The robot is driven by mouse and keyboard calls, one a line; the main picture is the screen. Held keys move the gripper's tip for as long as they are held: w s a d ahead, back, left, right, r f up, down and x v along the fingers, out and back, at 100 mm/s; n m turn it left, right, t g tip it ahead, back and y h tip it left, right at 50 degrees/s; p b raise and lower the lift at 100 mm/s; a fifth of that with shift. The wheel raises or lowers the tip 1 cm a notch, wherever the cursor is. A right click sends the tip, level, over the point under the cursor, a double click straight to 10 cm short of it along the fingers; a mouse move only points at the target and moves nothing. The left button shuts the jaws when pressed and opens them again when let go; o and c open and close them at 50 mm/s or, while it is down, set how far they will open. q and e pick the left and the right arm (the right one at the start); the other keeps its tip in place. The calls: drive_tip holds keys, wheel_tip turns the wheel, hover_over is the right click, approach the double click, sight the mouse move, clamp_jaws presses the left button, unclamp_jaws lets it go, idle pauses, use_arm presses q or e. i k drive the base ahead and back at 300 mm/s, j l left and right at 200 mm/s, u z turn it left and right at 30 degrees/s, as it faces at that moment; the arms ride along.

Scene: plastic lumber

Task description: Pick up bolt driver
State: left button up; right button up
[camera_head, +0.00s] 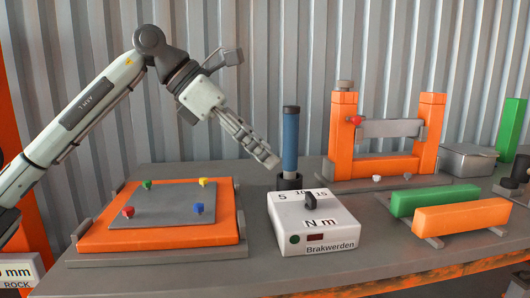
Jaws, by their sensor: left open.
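The bolt driver (290,140) is a blue upright cylinder with a dark top. Its lower end stands in a dark round holder (290,182) behind the white torque box. My left gripper (260,148) comes down from the upper left, its fingers slanting toward the lower right. It is open and empty. Its tips are just left of the driver's lower part; whether they touch it I cannot tell. My right gripper is not recognisable in this view.
The white torque box (318,222) stands in front of the driver. An orange-framed board (100,237) with coloured bolts lies at left. An orange frame (342,140), a metal box (468,160), green (435,199) and orange bars (460,218) are at right. A corrugated wall is behind.

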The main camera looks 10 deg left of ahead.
sight(290, 114)
drive_tip(key=k+l, duration=0.1)
drive_tip(key=k, duration=0.4)
drive_tip(key=k+l, duration=0.15)
drive_tip(key=k, duration=0.35)
